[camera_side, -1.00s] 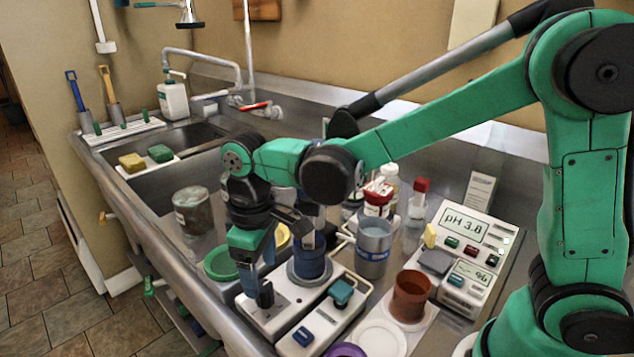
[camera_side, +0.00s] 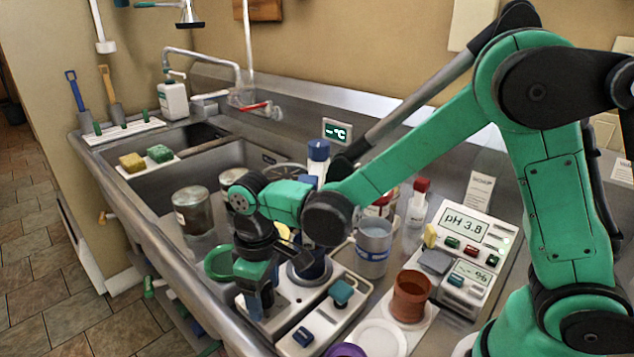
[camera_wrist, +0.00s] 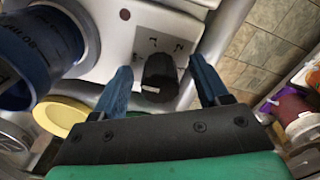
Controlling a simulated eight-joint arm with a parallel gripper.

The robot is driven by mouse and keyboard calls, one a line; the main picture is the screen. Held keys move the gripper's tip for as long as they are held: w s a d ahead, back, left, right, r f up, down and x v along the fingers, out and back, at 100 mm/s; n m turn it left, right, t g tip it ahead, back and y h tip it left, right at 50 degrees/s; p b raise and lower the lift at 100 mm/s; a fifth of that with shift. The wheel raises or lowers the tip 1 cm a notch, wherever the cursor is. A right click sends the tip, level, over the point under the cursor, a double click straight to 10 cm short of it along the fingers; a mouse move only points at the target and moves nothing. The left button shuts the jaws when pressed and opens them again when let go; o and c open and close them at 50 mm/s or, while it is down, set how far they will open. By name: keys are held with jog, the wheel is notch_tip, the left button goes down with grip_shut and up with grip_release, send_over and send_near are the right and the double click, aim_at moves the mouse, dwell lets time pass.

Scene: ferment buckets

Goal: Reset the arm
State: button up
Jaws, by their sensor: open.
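My gripper (camera_side: 258,300) is low over the left end of a white device (camera_side: 318,308) on the steel counter. In the wrist view my gripper (camera_wrist: 160,85) is open, with its two blue fingers apart and nothing held. A black knob (camera_wrist: 160,76) on the device's panel shows between the fingertips; I cannot tell whether they touch it. In the side view the knob is hidden behind the gripper. A blue cup (camera_wrist: 40,48) stands on the device beside the gripper, partly hidden by my arm in the side view.
A grey cup with a blue band (camera_side: 373,248), a brown cup (camera_side: 410,296) and a pH meter (camera_side: 465,237) stand to the right. A jar (camera_side: 192,210) and a green ring (camera_side: 218,263) are at left. The sink (camera_side: 195,175) lies behind. The counter is crowded.

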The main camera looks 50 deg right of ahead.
jog(key=shift+m, duration=0.5)
jog(key=shift+n, duration=0.5)
notch_tip(320, 180, up, 6)
jog(key=shift+f, duration=0.1)
notch_tip(320, 180, down, 6)
jog(key=shift+r, duration=0.2)
jog(key=m, duration=1.1)
notch_tip(320, 180, up, 18)
jog(key=m, duration=0.1)
jog(key=shift+r, duration=0.2)
